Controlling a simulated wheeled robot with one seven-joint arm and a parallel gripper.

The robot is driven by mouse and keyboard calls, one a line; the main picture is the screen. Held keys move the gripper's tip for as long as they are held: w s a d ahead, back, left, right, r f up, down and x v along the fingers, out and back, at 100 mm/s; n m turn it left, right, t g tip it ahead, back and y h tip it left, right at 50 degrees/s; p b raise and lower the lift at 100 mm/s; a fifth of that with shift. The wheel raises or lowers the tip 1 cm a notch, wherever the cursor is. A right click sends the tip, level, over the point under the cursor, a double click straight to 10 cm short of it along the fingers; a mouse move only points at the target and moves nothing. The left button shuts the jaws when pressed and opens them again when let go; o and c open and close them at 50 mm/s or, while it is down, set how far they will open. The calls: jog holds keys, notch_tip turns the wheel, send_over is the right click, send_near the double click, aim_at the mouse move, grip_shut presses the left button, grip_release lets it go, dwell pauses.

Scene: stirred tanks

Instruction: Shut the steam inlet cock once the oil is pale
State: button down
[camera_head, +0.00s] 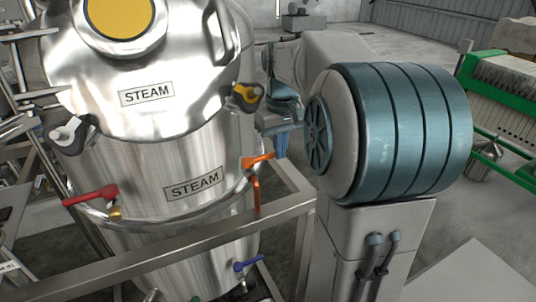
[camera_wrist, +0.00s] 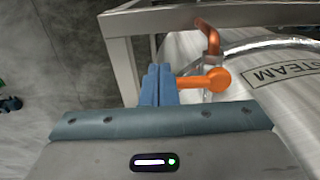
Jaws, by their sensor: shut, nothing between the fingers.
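A steel tank (camera_head: 120,185) with two STEAM plates fills the left of the head view. The round window (camera_head: 118,17) at its top shows deep yellow. An orange lever cock (camera_head: 257,160) with a bent orange pipe sits right of the lower STEAM plate. A red lever cock (camera_head: 90,197) sits left of that plate. No label tells which is the steam inlet. My gripper (camera_head: 281,146) is shut and empty, just right of the orange lever. In the wrist view, my fingers (camera_wrist: 157,85) are beside the orange lever's end (camera_wrist: 205,80); whether they touch is unclear.
A steel frame rail (camera_head: 180,243) runs in front of the tank, with a corner post near my gripper. A blue lever (camera_head: 247,264) is low on the tank. Yellow (camera_head: 247,96) and white-grey (camera_head: 68,135) clamp knobs sit at the lid seam. A green-framed rack (camera_head: 505,95) stands right.

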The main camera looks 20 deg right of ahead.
notch_tip(320, 180, up, 5)
jog(key=p, duration=0.3)
jog(key=shift+f+p, duration=0.2)
jog(key=shift+p, duration=0.15)
dwell(0.4)
